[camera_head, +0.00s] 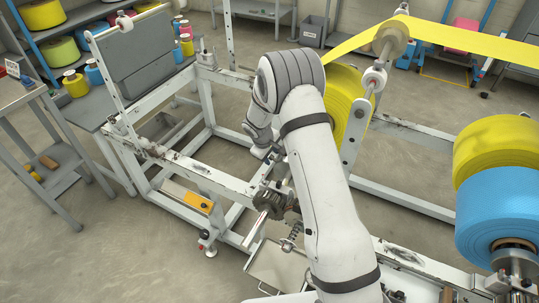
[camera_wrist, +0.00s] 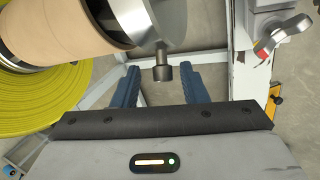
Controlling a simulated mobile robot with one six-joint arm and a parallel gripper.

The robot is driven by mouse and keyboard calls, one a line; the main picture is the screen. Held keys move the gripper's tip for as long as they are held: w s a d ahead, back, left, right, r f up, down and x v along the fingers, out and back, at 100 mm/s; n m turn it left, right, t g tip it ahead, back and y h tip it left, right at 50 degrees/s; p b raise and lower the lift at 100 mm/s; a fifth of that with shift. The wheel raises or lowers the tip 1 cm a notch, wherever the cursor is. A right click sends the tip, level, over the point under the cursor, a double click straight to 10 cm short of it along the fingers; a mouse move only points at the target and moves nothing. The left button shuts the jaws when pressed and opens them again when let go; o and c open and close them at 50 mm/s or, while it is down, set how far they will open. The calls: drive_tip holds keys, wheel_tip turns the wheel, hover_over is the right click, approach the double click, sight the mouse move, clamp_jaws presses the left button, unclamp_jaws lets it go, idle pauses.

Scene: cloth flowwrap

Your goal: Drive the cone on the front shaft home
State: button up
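In the wrist view, a shiny metal cone (camera_wrist: 172,22) sits by the end of a cardboard core (camera_wrist: 62,32), with a dark band between them. I cannot tell how deep it is seated. A dark knurled screw head (camera_wrist: 163,73) sticks out below the cone. My gripper (camera_wrist: 160,77) is open, its two blue fingers on either side of the screw head, apparently not touching it. The yellow roll (camera_wrist: 50,98) is at left. In the head view, my arm hides the gripper and cone; dark shaft hardware (camera_head: 273,201) shows on the near rail left of it.
A white frame post with a silver wing handle (camera_wrist: 284,36) stands close right of my gripper in the wrist view. In the head view, a blue roll (camera_head: 490,215) and a yellow roll (camera_head: 497,145) are at right.

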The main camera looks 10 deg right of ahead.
drive_tip(key=v, duration=0.7)
drive_tip(key=shift+r, duration=0.35)
drive_tip(key=shift+a, duration=0.1)
drive_tip(key=s+d+r+m+y, duration=0.1)
drive_tip(key=s+d+r+m, duration=0.15)
drive_tip(key=s+r, duration=0.6)
drive_tip(key=s+d+r+m, duration=0.2)
drive_tip(key=s+d+r, duration=0.2)
drive_tip(key=s+r, duration=0.4)
drive_tip(key=s+r+m+y, duration=0.1)
drive_tip(key=s+r+m, duration=0.1)
drive_tip(key=s, duration=0.7)
drive_tip(key=s+r+m+p, duration=0.1)
drive_tip(key=s+r, duration=0.3)
drive_tip(key=s, duration=0.5)
drive_tip(key=shift+s+d+m+y+p, duration=0.2)
drive_tip(key=shift+d+m+y+p, duration=0.15)
drive_tip(key=shift+m, duration=0.4)
drive_tip(key=shift+r, duration=0.1)
